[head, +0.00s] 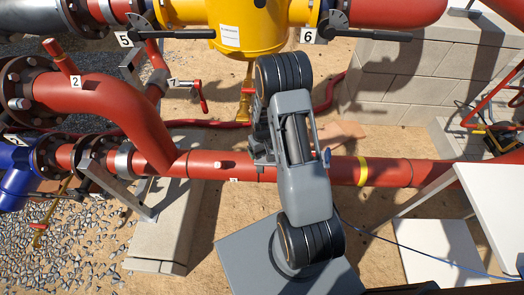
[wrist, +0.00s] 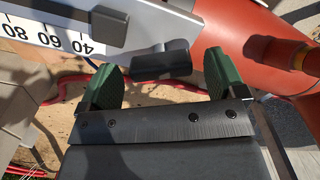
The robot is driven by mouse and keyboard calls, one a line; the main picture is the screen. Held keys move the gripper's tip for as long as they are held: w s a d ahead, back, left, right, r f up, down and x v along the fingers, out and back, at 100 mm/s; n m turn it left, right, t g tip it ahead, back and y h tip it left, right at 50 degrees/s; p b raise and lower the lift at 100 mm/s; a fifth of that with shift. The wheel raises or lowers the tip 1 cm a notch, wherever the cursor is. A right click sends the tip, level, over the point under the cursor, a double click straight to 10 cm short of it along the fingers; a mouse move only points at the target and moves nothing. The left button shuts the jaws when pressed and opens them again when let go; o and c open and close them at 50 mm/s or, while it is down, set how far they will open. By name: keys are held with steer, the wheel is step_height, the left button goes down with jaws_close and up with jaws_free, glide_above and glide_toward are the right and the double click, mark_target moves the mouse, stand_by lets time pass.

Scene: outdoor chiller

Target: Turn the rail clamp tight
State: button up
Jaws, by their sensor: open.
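In the wrist view a pale rail (wrist: 48,38) with printed numbers 40, 60 and 80 runs across the top left. A dark block (wrist: 95,22), seemingly the rail clamp, sits on it. A black handle-like piece (wrist: 162,62) sticks out beside it, between the fingertips in the picture. My gripper (wrist: 159,78) is open, with one green finger on each side of this piece. I see no clear contact; the depth between them is hard to judge. In the head view my arm covers the gripper, and I cannot make out the clamp there.
A red pipe (head: 215,167) with a yellow band (head: 363,171) runs across behind my arm. A yellow vessel (head: 250,35) with black levers stands above. A blue fitting (head: 17,180) is at left, a white table (head: 500,205) at right. A red pipe (wrist: 262,45) is close in the wrist view.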

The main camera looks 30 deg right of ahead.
steer(key=shift+f, duration=0.25)
steer(key=shift+c, duration=0.3)
steer(key=c, duration=0.9)
steer(key=shift+o, duration=0.2)
steer(key=m+b, duration=0.1)
steer(key=m, duration=0.2)
steer(key=shift+m+b, duration=0.45)
steer(key=shift+m, duration=0.95)
steer(key=o, duration=0.9)
